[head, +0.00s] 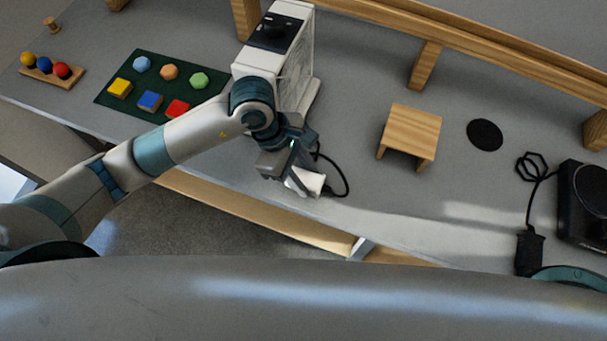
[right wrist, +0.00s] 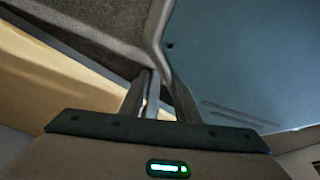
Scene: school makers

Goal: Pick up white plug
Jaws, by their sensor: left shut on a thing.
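The white plug (head: 305,181) is in the jaws of my left gripper (head: 291,172) in the head view, near the front edge of the grey table. The gripper is shut on it and hides part of it. A black cord (head: 345,182) loops from beside the plug back towards the tall white appliance (head: 273,42). My right gripper (right wrist: 158,82) shows only in the right wrist view. Its fingertips look close together, and I see no object between them; whether they are fully shut is unclear.
A small wooden stand (head: 413,125) and a black disc (head: 485,135) are right of the plug. A black device (head: 585,205) with a black plug (head: 529,250) is at far right. A green shape board (head: 125,104) lies left. Table between plug and stand is clear.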

